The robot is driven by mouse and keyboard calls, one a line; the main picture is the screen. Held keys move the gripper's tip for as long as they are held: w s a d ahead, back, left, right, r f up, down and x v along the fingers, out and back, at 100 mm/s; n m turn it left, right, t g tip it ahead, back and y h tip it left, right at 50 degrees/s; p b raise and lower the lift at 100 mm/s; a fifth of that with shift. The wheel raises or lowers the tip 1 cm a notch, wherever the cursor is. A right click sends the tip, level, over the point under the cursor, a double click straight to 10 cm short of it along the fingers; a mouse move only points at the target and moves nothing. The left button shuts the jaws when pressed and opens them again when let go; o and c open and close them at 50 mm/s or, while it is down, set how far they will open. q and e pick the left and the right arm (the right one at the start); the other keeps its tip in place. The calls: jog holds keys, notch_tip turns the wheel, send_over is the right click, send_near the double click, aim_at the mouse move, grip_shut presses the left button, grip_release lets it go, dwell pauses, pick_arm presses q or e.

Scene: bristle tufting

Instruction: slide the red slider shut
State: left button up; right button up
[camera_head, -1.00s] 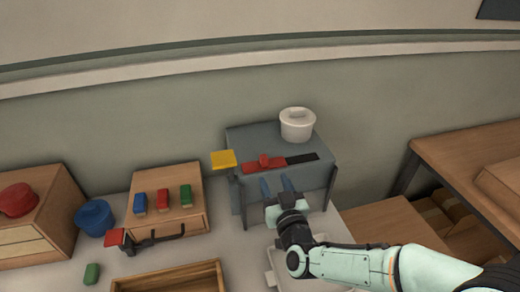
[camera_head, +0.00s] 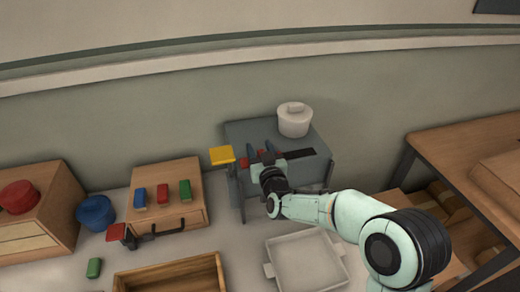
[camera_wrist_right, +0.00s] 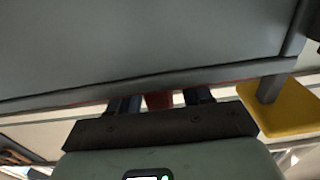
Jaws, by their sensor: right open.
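The right wrist view shows the red knob (camera_wrist_right: 158,100) between the two dark fingers (camera_wrist_right: 160,103). The gripper hides much of the slider in the head view. I cannot tell whether the fingers touch the knob. My left gripper is not in view.
A yellow block (camera_head: 221,155) sticks out at the box's left. A white tray (camera_head: 305,262) and a wooden tray (camera_head: 170,280) lie in front. A small drawer unit (camera_head: 168,180) stands left.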

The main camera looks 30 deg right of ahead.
aim_at(296, 151)
grip_shut()
jog(key=d+b, duration=0.1)
jog(key=s+d+b, duration=0.1)
jog(key=d+b, duration=0.2)
jog(key=d, duration=0.1)
jog(key=shift+s+f, duration=0.15)
jog(key=shift+f, duration=0.1)
jog(key=d+b, duration=0.2)
jog(key=s+d+b, duration=0.1)
jog(key=d+b, duration=0.1)
jog(key=d, duration=0.1)
jog(key=shift+s+d+r+b, duration=0.1)
jog(key=shift+s+d+b, duration=0.1)
jog(key=shift+b, duration=0.2)
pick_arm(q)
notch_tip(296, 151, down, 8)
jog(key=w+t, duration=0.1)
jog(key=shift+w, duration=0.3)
pick_arm(e)
jog(key=shift+d+r, duration=0.15)
jog(key=shift+d, duration=0.2)
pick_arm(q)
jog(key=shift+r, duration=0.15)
pick_arm(e)
grip_release()
jog(key=shift+d, duration=0.1)
jog(key=shift+s, duration=0.1)
